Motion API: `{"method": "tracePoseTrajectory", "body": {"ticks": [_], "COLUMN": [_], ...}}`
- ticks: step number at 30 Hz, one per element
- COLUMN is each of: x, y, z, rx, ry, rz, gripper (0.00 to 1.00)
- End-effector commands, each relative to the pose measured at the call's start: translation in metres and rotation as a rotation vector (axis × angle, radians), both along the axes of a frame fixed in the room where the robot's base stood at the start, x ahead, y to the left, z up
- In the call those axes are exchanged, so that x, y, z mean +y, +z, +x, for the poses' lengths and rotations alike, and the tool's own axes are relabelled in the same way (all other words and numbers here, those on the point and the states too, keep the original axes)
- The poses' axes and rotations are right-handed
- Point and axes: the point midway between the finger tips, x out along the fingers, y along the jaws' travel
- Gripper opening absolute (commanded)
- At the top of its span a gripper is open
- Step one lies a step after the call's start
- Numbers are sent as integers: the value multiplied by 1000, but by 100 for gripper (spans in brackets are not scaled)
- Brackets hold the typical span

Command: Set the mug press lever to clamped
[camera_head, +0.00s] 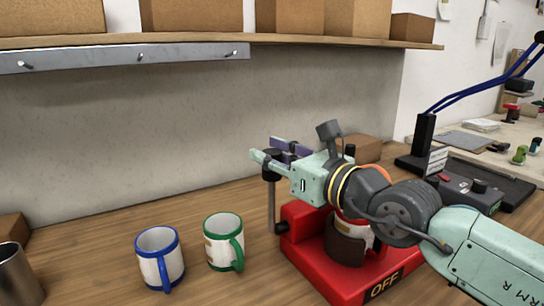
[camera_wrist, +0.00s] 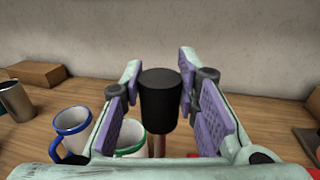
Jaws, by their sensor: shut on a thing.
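The red mug press (camera_head: 312,262) stands on the bench, with "OFF" on its front edge. A mug with a dark brown band (camera_head: 345,245) sits in it, partly hidden by my arm. The press lever is a grey rod (camera_head: 271,205) standing about upright at the press's left side. Its black knob (camera_wrist: 160,100) is between the purple finger pads in the wrist view. My gripper (camera_head: 275,152) is shut on this knob, reaching in from the right. My fingers partly cover the knob in the head view.
A blue-rimmed mug (camera_head: 160,262) and a green-rimmed mug (camera_head: 222,250) stand left of the press. A metal cup (camera_head: 18,275) is at the far left. A cardboard box (camera_head: 362,149) and a black lamp stand (camera_head: 424,140) are behind my arm. A shelf (camera_head: 200,40) runs above.

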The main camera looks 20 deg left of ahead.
Motion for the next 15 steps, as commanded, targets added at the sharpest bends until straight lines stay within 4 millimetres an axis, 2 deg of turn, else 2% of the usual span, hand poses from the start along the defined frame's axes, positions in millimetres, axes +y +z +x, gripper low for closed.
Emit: {"method": "tracePoseTrajectory", "body": {"ticks": [15], "x": [-15], "y": [-17], "z": [-16], "rx": [-132], "ry": [2], "rz": [134], "gripper": [0]}}
